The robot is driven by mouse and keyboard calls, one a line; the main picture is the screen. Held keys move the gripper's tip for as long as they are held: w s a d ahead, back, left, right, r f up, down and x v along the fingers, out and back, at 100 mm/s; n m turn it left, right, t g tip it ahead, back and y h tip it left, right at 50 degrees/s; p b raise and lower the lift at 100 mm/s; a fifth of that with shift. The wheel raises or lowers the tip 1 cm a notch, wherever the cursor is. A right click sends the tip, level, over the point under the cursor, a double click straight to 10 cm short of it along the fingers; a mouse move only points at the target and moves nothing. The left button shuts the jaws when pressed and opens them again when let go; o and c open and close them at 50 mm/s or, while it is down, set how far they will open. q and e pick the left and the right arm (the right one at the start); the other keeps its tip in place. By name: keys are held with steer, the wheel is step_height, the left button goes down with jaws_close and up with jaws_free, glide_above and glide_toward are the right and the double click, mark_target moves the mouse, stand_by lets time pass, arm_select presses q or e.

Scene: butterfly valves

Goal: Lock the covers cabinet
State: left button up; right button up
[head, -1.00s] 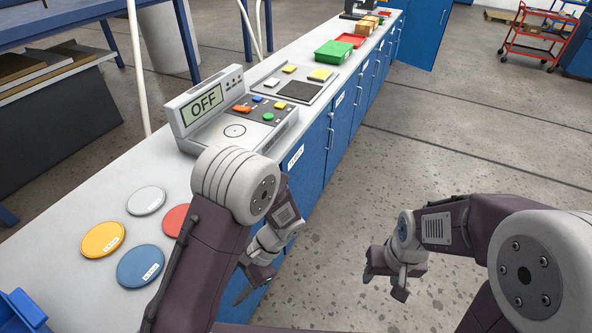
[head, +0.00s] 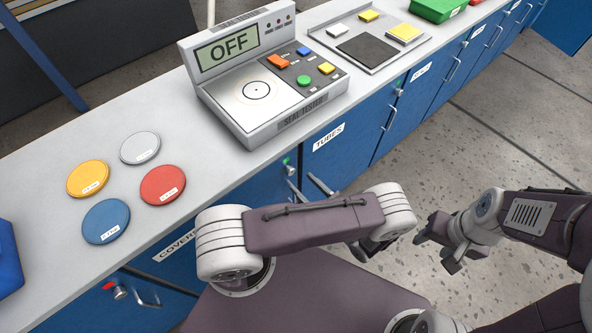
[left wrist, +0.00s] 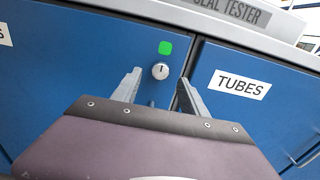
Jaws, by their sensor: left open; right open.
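The covers cabinet (head: 262,188) is a blue door under the counter, with a COVERS label (head: 174,243) partly behind my left arm. My left gripper (head: 306,186) is open in front of this lock. In the left wrist view its fingertips (left wrist: 160,77) lie either side of the knob; contact cannot be told. My right gripper (head: 437,254) is open and empty over the floor at the right.
The TUBES door (head: 345,135) adjoins on the right. A red-marked lock (head: 119,292) is on the door to the left. The seal tester (head: 265,90) reading OFF and several coloured discs (head: 163,185) lie on the counter (head: 225,160). Floor at right is clear.

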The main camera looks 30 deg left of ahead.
mark_target(292, 172)
arm_select(q)
steer(key=x, duration=0.5)
steer(key=shift+w+p, duration=0.1)
steer(key=shift+p, duration=0.25)
steer(key=shift+w+a, duration=0.15)
steer(key=shift+a, duration=0.25)
jaws_close()
